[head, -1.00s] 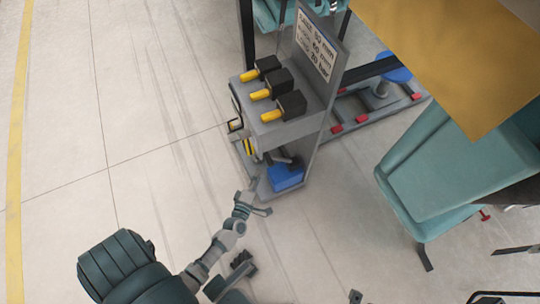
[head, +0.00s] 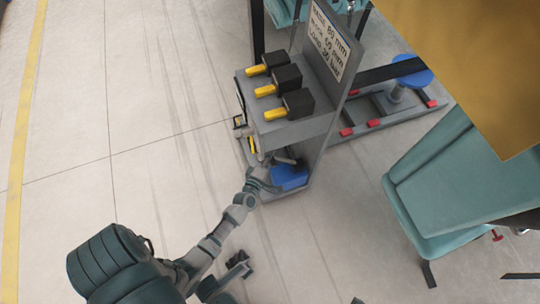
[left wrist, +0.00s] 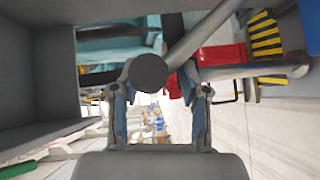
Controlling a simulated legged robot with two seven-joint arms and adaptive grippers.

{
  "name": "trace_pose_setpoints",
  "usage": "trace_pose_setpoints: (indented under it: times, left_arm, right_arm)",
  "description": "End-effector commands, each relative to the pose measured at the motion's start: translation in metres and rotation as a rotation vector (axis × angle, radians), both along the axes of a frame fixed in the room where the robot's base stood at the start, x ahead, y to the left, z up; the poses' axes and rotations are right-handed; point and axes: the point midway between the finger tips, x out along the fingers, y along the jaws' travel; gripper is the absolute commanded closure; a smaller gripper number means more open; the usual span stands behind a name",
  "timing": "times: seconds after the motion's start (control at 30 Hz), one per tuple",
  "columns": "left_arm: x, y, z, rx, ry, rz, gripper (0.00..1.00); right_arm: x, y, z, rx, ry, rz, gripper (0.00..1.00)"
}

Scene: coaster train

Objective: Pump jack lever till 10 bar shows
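The blue jack body (head: 289,179) stands low at the foot of the grey stand, with a dark grey part on top. My left gripper (head: 264,182) is right beside it, at its left. In the left wrist view, the open fingers of my left gripper (left wrist: 160,100) straddle a clear gap. A grey bar with a round dark end (left wrist: 149,73), which looks like the lever, shows at the fingertips, nearer the left finger. I cannot tell whether it touches. No pressure reading is legible. My right gripper cannot be made out.
The grey stand (head: 290,129) carries several black blocks with yellow ends and an upright sign panel (head: 328,40). Yellow-black striped parts (left wrist: 265,35) and a red block (left wrist: 220,58) show near the fingers. A teal seat (head: 440,175) stands right. Floor at left is clear.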

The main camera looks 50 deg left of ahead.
Motion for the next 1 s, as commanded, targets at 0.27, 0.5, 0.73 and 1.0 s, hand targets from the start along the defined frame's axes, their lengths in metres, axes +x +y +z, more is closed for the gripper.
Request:
trace_pose_setpoints:
  times: [0.27, 0.5, 0.73, 1.0]
  left_arm:
    - [0.0, -0.001, -0.001, -0.002, 0.0, -0.001, 1.0]
    - [-0.027, 0.009, -0.033, 0.0, 0.015, -0.004, 1.0]
    - [-0.044, 0.014, -0.06, -0.007, 0.015, -0.006, 1.0]
    - [-0.043, 0.013, -0.057, -0.01, 0.01, -0.008, 1.0]
  right_arm:
    - [-0.001, 0.0, -0.001, 0.001, 0.002, 0.001, 0.47]
    - [0.007, 0.002, -0.008, -0.003, -0.01, 0.001, 0.47]
    - [0.011, 0.004, -0.001, -0.003, -0.06, 0.003, 0.47]
    - [0.011, 0.004, 0.001, -0.003, -0.064, 0.003, 0.47]
